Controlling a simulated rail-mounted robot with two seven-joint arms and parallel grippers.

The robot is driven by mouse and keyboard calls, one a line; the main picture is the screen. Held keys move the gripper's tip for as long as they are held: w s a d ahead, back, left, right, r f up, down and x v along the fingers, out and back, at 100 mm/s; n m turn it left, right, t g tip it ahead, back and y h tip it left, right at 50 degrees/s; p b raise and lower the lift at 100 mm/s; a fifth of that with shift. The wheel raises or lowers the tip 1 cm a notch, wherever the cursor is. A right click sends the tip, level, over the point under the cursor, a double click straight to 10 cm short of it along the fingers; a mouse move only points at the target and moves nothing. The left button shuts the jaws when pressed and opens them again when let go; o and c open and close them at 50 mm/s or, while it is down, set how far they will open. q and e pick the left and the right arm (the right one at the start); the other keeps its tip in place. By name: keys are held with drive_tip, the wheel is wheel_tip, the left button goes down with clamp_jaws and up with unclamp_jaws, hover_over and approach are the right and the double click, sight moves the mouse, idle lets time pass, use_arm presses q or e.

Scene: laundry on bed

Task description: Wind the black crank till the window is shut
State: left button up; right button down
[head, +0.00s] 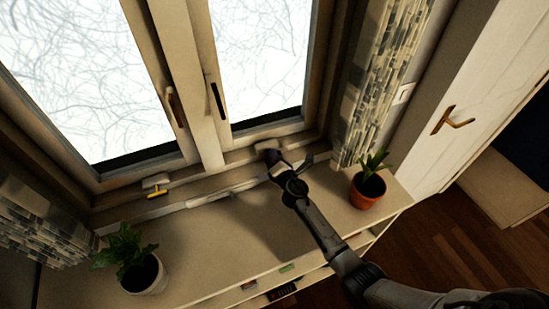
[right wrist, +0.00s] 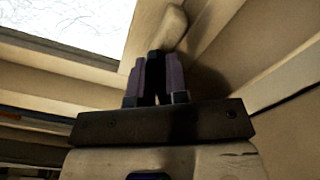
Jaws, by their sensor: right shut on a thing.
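My right gripper (head: 272,158) is at the foot of the right window sash (head: 262,62), by a pale crank housing (head: 266,145) on the sill-side frame. In the right wrist view its two fingers (right wrist: 157,78) are close together, shut on a dark piece that I take for the black crank; the fingers hide most of it. The pale housing (right wrist: 165,30) is just beyond the fingertips. A second crank with a yellow handle (head: 157,192) is below the left sash (head: 88,78). I cannot tell how far the right sash stands from its frame. My left gripper is not in view.
A potted plant (head: 369,190) stands right of my right forearm, another (head: 143,275) at the front left of the sill cabinet (head: 215,245). A long pale bar (head: 225,194) lies along the sill. Curtains (head: 378,85) hang at the sides. A white door (head: 470,90) is at the right.

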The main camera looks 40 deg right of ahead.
drive_tip(key=shift+f+m, duration=0.1)
drive_tip(key=shift+m, duration=1.1)
drive_tip(key=c, duration=1.1)
unclamp_jaws()
drive_tip(key=shift+s, duration=0.15)
drive_tip(key=v, duration=1.3)
drive_tip(key=shift+s, duration=0.3)
